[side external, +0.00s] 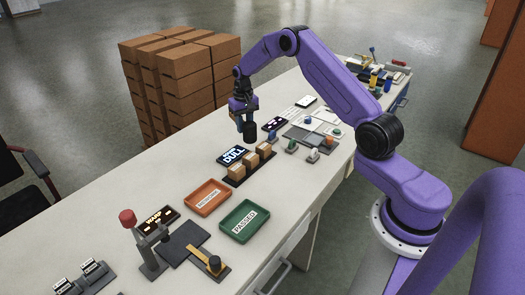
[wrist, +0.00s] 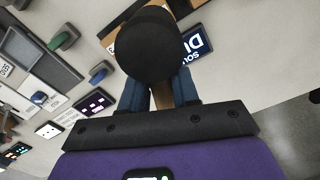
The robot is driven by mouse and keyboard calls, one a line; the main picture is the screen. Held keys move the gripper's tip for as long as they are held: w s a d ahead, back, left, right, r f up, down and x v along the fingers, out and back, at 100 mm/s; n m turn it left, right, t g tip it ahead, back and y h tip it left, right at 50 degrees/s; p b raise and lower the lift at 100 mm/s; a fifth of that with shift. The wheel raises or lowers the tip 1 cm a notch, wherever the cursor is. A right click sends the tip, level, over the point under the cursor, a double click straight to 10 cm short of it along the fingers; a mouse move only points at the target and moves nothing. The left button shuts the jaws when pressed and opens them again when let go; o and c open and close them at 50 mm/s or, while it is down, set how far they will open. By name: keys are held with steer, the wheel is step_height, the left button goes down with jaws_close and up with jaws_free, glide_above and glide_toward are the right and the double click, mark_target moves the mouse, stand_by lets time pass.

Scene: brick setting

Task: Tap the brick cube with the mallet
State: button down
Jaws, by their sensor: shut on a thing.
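My gripper (side external: 245,106) is shut on the mallet and holds it above the table. The mallet's black head (side external: 250,131) hangs below the fingers; in the wrist view the head (wrist: 145,48) covers much of the upper middle, with a strip of pale handle (wrist: 163,97) between the blue fingers. Three tan brick cubes, near (side external: 236,172), middle (side external: 249,161) and far (side external: 264,150), sit in a row on a dark rack (side external: 228,181). The mallet head appears above and apart from them. In the wrist view, the head hides most of the cubes.
A display (side external: 233,155) reading "DULL" lies beside the rack. An orange tray (side external: 205,187) and a green "PASSED" tray (side external: 256,208) lie nearer the camera. Several small coloured blocks and a grey tray (side external: 305,139) are beyond the cubes. Stacked brown boxes (side external: 182,75) stand behind the table.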

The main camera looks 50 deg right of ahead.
steer(key=shift+d, duration=0.15)
steer(key=s+d+m, duration=0.4)
steer(key=d+m, duration=0.6)
steer(key=m, duration=0.3)
steer(key=shift+w+d+f, duration=0.1)
steer(key=shift+w+f, duration=0.05)
steer(key=shift+f, duration=1.1)
steer(key=shift+w+f, duration=0.1)
steer(key=shift+f, duration=1.15)
steer(key=shift+f, duration=0.2)
steer(key=shift+f, duration=0.8)
steer(key=shift+r, duration=0.15)
step_height(320, 180, up, 7)
